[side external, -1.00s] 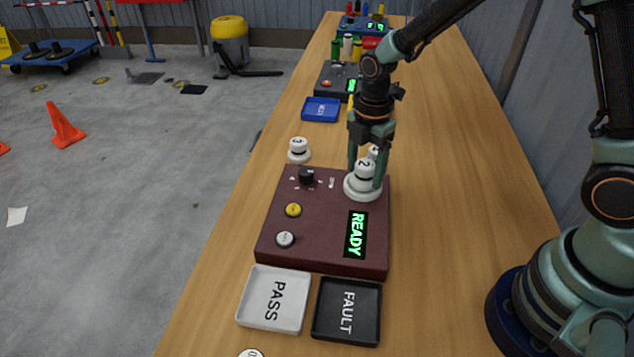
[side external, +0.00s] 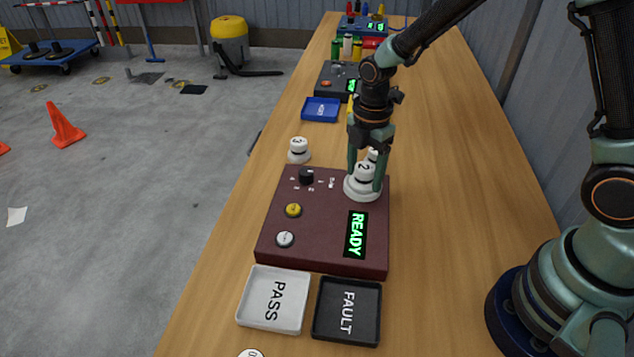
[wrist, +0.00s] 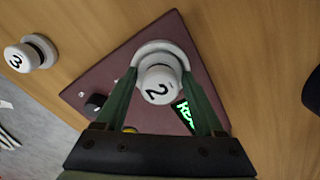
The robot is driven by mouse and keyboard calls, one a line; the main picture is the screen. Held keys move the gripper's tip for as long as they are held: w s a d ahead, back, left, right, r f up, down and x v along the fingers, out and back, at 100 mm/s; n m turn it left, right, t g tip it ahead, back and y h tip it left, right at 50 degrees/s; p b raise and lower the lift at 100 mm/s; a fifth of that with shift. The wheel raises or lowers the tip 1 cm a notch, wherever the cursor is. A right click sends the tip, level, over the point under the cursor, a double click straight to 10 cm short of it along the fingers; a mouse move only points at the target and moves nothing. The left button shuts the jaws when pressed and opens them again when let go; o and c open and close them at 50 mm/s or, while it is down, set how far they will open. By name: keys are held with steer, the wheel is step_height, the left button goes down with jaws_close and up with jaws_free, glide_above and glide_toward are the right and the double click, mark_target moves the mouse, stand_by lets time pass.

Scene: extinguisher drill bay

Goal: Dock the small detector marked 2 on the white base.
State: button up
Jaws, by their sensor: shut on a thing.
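The small white detector marked 2 (side external: 364,172) is on the round white base (side external: 361,190) at the top right corner of the maroon test unit (side external: 325,215). My gripper (side external: 365,182) points down with its green fingers shut on either side of this detector. In the wrist view the detector marked 2 (wrist: 159,85) sits between the fingers, over the white base (wrist: 160,50). It looks upright and roughly centred; whether it is fully seated I cannot tell. The unit's display (side external: 356,235) reads READY in green.
A PASS tray (side external: 245,310) and a FAULT tray (side external: 318,325) lie in front, a blue tray (side external: 320,110) behind. The bench's right side is clear.

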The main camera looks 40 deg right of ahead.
mark_target(366, 167)
steer(key=shift+f, duration=0.1)
steer(key=o, duration=1.1)
steer(key=shift+r, duration=5.55)
steer(key=s+d+r+m+t, duration=0.1)
steer(key=s+r+m+t, duration=0.1)
steer(key=m, duration=0.4)
steer(key=s+d+r+m+t, duration=0.1)
steer(key=s+d+r+m, duration=0.1)
steer(key=m, duration=0.5)
steer(key=s+d+r+m+t, duration=0.2)
steer(key=s+r+m, duration=0.2)
steer(key=s+m, duration=0.2)
steer(key=shift+s+d+r+t, duration=0.1)
steer(key=shift+d+r+t, duration=0.1)
steer(key=shift+t, duration=0.1)
